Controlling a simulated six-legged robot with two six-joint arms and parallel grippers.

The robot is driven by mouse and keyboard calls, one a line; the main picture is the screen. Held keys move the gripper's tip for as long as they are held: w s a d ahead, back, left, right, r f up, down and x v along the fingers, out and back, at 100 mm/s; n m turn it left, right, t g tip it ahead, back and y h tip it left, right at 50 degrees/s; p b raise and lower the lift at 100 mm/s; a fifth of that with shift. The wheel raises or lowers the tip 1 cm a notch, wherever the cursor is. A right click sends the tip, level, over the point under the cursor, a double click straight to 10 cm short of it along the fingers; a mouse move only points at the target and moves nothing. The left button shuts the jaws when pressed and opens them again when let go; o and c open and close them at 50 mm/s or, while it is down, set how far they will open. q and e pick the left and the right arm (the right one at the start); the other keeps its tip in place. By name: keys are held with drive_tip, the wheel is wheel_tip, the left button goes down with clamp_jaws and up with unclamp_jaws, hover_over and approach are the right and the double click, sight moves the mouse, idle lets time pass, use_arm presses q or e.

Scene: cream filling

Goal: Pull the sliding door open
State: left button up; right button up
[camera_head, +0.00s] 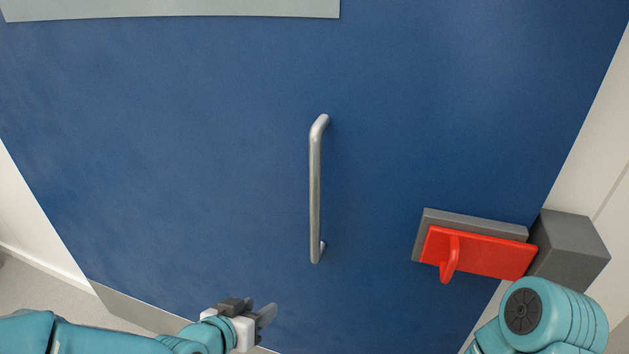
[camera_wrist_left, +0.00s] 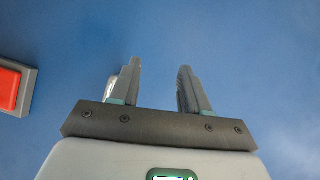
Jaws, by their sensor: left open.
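The blue sliding door (camera_head: 200,130) fills most of the head view and looks closed against the wall at right. Its upright silver bar handle (camera_head: 315,190) is near the middle. A red latch (camera_head: 490,256) with a small red grip sits on a grey plate at the door's right side. Its right end meets a grey block (camera_head: 572,250); I cannot tell whether it enters the block. My left gripper (camera_head: 266,314) is open and empty, below and left of the handle. In the left wrist view its fingers (camera_wrist_left: 157,88) are apart before the door. My right gripper is out of view.
A pale grey panel (camera_head: 180,8) crosses the door's top left. A grey strip (camera_head: 140,308) runs along its bottom edge. Pale wall (camera_head: 600,170) stands at right, and floor (camera_head: 40,285) shows at lower left. The red latch also shows in the left wrist view (camera_wrist_left: 8,88).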

use_arm(q)
wheel_tip(320, 180, up, 15)
drive_tip(key=d+m+t+h, duration=0.2)
drive_tip(key=t, duration=0.2)
drive_tip(key=m+t+h+b, duration=0.1)
drive_tip(key=t+h, duration=0.1)
approach(312, 182)
drive_tip(key=p+x, duration=0.3)
drive_tip(key=x, duration=0.8)
clamp_jaws()
